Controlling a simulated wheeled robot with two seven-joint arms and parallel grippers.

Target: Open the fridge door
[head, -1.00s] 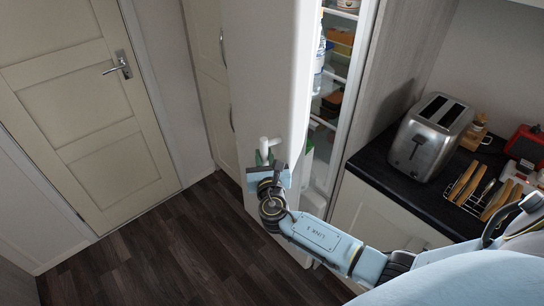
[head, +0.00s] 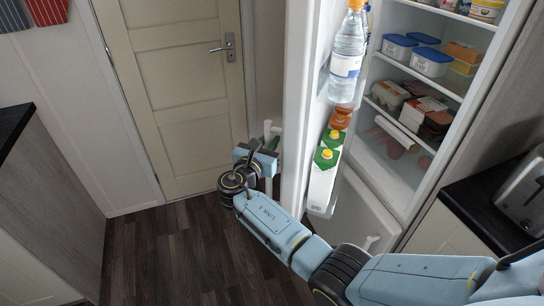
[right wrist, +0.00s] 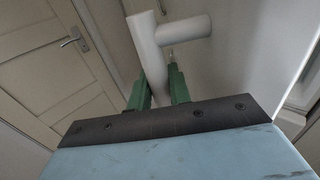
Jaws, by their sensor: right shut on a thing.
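The white fridge door (head: 296,110) stands wide open in the head view, seen nearly edge-on, with its inner shelves facing right. The fridge interior (head: 385,160) is in plain view behind it. My right gripper (head: 268,140) is at the outer side of the door, shut on its white handle (head: 276,131). In the right wrist view the green fingers (right wrist: 158,90) stand on both sides of the white handle bar (right wrist: 147,50). My left gripper is not in view.
A closed cream room door (head: 185,95) is behind. A counter with a toaster (head: 522,190) is at right, another counter (head: 15,130) at left. Dark floor (head: 150,255) is clear.

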